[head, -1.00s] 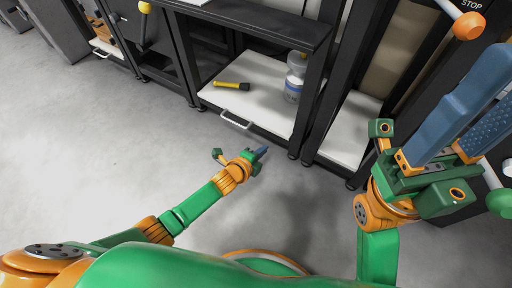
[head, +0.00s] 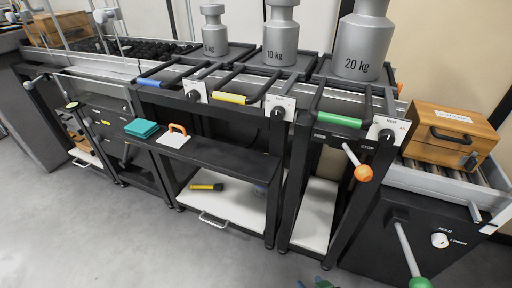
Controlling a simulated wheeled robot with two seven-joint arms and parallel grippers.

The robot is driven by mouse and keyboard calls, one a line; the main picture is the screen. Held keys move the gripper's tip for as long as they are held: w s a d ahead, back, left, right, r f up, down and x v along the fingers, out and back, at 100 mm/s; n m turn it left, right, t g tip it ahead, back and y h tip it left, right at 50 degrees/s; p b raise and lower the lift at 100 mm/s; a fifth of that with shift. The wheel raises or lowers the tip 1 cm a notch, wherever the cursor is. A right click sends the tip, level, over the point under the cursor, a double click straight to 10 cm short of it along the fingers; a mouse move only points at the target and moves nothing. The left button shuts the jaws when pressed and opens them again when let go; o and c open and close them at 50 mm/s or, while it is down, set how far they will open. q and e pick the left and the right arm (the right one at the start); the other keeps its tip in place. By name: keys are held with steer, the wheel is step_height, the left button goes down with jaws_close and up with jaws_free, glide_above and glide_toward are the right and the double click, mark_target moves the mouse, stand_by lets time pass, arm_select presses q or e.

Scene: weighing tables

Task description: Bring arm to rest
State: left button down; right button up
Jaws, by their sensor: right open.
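My right gripper (head: 318,284) shows only as a small green and blue piece at the bottom edge of the head view, low in front of the tables. It is open, and I see nothing held in it. Most of it and the rest of my right arm are cut off by the frame. My left gripper and left arm are out of view.
Black weighing tables carry grey weights, with the 20 kg weight (head: 364,45) at the right. A lever with an orange knob (head: 363,173) and one with a green knob (head: 419,284) stick out. A yellow-black tool (head: 207,187) lies on a low shelf. The grey floor (head: 130,240) is clear.

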steer(key=s+d+f+g+h+p, duration=0.1)
steer(key=s+f+g, duration=0.15)
steer(key=s, duration=0.25)
steer(key=s+d+f+g+p, duration=0.1)
steer(key=s+d+g+p, duration=0.15)
steer(key=s, duration=0.25)
arm_select(q)
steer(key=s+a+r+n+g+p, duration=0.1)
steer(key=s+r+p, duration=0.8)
steer(key=p, duration=0.9)
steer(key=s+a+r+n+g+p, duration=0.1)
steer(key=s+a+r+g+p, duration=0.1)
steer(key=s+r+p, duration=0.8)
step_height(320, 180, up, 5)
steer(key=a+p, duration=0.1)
steer(key=p, duration=0.7)
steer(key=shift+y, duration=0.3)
arm_select(e)
steer(key=s+r, duration=0.7)
steer(key=r, duration=0.3)
steer(key=s+d+r+g, duration=0.1)
steer(key=s+r, duration=0.5)
steer(key=r, duration=0.5)
steer(key=shift+s+d+g, duration=0.15)
steer(key=shift+s+g, duration=0.15)
steer(key=shift+s, duration=0.05)
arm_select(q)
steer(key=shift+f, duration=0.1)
